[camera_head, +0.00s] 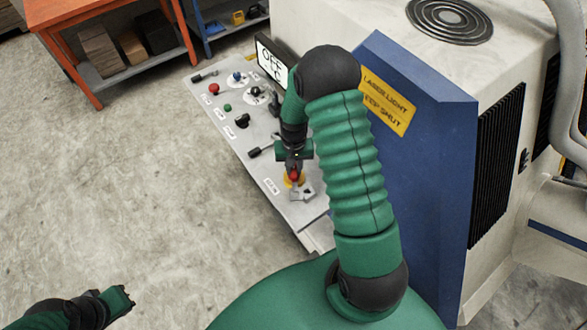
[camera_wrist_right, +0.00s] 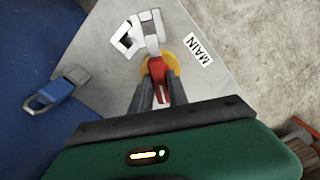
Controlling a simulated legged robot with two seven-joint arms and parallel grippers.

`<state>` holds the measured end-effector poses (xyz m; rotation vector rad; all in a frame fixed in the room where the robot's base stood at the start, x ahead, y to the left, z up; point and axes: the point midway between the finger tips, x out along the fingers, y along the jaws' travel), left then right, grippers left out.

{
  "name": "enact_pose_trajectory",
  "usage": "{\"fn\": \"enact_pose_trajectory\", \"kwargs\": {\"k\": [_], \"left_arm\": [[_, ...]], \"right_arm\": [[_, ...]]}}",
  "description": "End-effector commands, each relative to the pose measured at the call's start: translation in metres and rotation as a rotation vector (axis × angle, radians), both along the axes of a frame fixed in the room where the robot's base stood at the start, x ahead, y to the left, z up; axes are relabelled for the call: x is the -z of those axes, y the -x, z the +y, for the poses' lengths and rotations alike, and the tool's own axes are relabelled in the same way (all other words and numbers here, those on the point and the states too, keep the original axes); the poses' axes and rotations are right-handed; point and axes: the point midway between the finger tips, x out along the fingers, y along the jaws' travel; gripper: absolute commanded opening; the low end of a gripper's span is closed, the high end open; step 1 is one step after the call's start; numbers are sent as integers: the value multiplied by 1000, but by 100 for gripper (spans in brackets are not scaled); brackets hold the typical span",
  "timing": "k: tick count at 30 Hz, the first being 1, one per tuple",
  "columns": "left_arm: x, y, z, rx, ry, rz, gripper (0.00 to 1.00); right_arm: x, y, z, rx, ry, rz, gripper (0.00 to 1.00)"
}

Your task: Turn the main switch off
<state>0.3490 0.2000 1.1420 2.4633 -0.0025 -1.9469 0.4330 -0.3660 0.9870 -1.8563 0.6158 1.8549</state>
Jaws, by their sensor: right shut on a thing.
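The main switch (camera_head: 293,181) is a red handle on a yellow round base near the front end of the sloping grey control panel (camera_head: 238,150). In the right wrist view its red handle (camera_wrist_right: 158,82) lies between my right gripper's dark fingers, and the label MAIN (camera_wrist_right: 198,49) is beside the yellow base. My right gripper (camera_head: 294,168) is shut on the red handle; its fingers (camera_wrist_right: 157,92) hide part of the handle and base. My left gripper (camera_head: 125,297) is low at the left, away from the panel, too small and angled to tell its opening.
A light metal bracket (camera_wrist_right: 142,30) sits just beyond the switch, and a blue clasp-like part (camera_wrist_right: 57,92) is at its left. A blue machine wall (camera_head: 425,160) stands right. The floor at left is clear.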

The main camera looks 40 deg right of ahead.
Motion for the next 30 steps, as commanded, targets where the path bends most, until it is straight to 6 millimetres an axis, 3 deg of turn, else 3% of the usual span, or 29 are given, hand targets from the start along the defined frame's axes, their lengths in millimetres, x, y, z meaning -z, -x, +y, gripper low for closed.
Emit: {"fn": "enact_pose_trajectory", "kwargs": {"k": [15,30], "left_arm": [[4,0,0,0,0,0,0],[5,0,0,0,0,0,0]], "right_arm": [[0,-2,0,-413,3,-4,0],[0,-3,0,-546,4,-6,0]]}}
